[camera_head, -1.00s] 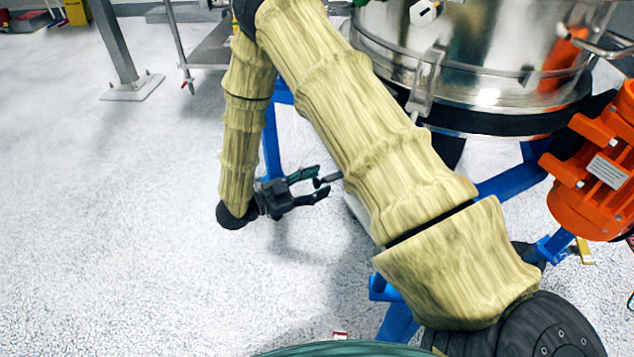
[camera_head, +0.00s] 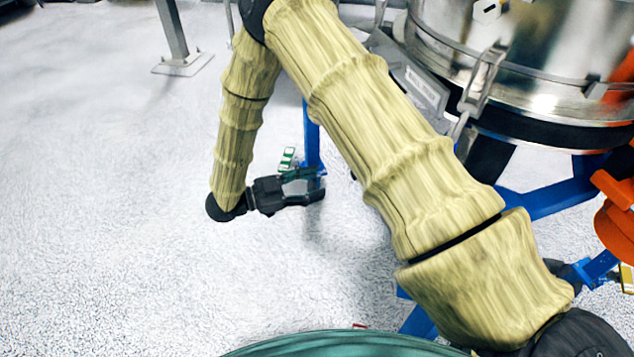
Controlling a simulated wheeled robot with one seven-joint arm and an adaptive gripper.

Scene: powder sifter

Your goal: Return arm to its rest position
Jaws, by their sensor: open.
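My arm, in a yellowish wrinkled sleeve (camera_head: 370,120), rises from the lower right to an elbow at the top and hangs down again on the left. At its lower end, my gripper (camera_head: 318,183) points right, open, with nothing seen between its fingers. It is in front of a blue frame leg and above the pale floor in this view. My upper arm hides part of the sifter behind it.
The steel powder sifter (camera_head: 545,60) stands at the upper right on a blue frame (camera_head: 545,200). An orange motor (camera_head: 615,215) is at the right edge. A grey post (camera_head: 175,35) stands at the upper left. The speckled floor (camera_head: 90,220) at left is clear.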

